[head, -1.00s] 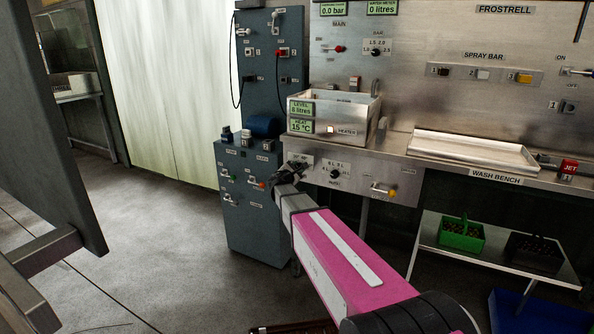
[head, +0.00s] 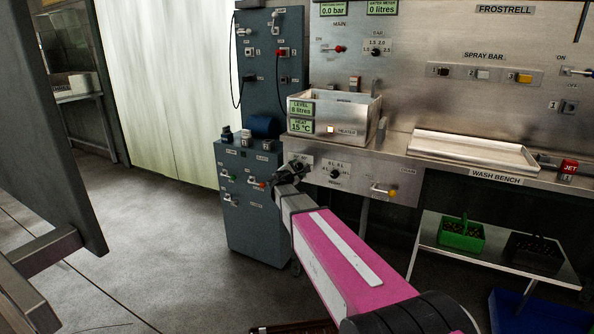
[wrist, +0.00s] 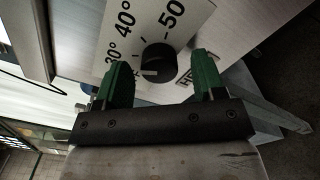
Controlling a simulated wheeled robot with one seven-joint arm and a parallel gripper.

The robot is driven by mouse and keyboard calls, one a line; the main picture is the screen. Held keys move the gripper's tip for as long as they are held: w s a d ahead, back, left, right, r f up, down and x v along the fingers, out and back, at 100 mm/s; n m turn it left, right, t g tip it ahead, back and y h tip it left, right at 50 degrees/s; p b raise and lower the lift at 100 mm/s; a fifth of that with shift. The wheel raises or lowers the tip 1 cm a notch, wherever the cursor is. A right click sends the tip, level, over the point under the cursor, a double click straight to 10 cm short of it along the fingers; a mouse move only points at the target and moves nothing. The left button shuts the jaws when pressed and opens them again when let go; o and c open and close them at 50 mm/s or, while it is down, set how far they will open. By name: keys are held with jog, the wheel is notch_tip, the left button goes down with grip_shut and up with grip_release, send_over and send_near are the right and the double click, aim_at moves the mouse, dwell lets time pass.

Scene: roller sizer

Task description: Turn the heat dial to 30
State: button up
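The heat dial (wrist: 157,60) is a black round knob on a pale plate marked 30°, 40° and 50 in the wrist view. A pale pointer mark shows at the knob's lower left; I cannot tell its exact reading. My gripper (wrist: 162,75) has two green fingers standing apart, one on each side of the knob in the picture. I see gaps beside the knob and cannot tell any contact. In the head view my gripper (head: 297,169) is at the bench front, hiding most of the dial. The heat display (head: 300,127) reads 15 °C.
A second black dial (head: 335,173) with litre markings is just right of my gripper. A blue-grey control cabinet (head: 252,225) with small levers stands close on the left. The heater basin (head: 362,112) is above.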

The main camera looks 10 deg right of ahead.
jog(key=v, duration=1)
jog(key=shift+s+a, duration=0.2)
jog(key=shift+s, duration=0.15)
jog(key=s+d+f+m+g+y, duration=0.2)
jog(key=s+d+f+m+g, duration=0.85)
jog(key=s, duration=0.35)
jog(key=s+a+f+m+g+y, duration=0.2)
jog(key=s+f+m+y, duration=0.2)
jog(key=s, duration=0.3)
jog(key=s+a+f+m+g+y, duration=0.2)
jog(key=s+f+m+y, duration=0.2)
jog(key=s, duration=0.3)
jog(key=shift+s+f+y, duration=0.2)
jog(key=shift+f+y, duration=0.1)
